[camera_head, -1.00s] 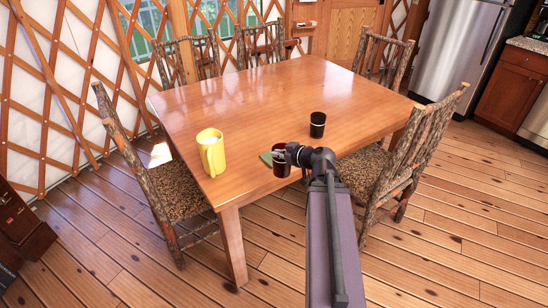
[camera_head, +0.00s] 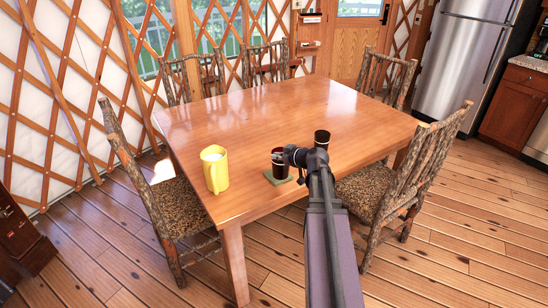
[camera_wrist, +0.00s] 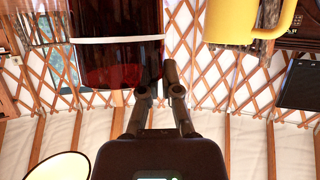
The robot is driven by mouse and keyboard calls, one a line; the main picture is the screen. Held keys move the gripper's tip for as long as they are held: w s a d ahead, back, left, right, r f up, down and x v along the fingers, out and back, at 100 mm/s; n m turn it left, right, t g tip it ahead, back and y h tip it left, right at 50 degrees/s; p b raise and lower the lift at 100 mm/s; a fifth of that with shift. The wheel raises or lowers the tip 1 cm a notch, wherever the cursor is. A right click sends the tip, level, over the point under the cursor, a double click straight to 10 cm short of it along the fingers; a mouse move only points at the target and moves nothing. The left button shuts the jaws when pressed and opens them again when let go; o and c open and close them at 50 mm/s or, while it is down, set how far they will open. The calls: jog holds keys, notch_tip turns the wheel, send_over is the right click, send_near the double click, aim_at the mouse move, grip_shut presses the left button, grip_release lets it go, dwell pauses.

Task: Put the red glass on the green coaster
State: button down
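My gripper (camera_head: 291,156) is at the glass's upper right side. In the wrist view, the translucent red glass (camera_wrist: 110,65) appears upside down. My fingers (camera_wrist: 160,76) are close together with its right wall between them, seemingly pinching it. The coaster is not visible in the wrist view.
A yellow mug (camera_head: 214,170) stands left of the glass, apart from it; it also shows in the wrist view (camera_wrist: 238,20). A black cup (camera_head: 321,138) stands right behind my gripper, partly hidden. Chairs surround the wooden table (camera_head: 250,115). Its far half is clear.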

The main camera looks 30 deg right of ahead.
jog(key=shift+w+d+f, duration=0.1)
jog(key=shift+w+d, duration=0.2)
jog(key=shift+w, duration=0.45)
jog(key=shift+w+d+f, duration=0.1)
jog(key=shift+w+d, duration=0.2)
jog(key=shift+w, duration=0.4)
jog(key=shift+w+d+f, duration=0.1)
jog(key=shift+w+d, duration=0.2)
jog(key=shift+w, duration=0.45)
jog(key=f+b, duration=0.1)
jog(key=w+f+b, duration=0.1)
jog(key=f+b, duration=0.1)
jog(key=b, duration=0.1)
jog(key=shift+w+d+f, duration=0.15)
jog(key=shift+d+f, duration=0.1)
jog(key=shift+f, duration=0.05)
jog(key=shift+f, duration=0.15)
jog(key=c, duration=0.8)
grip_release()
jog(key=shift+r, duration=0.2)
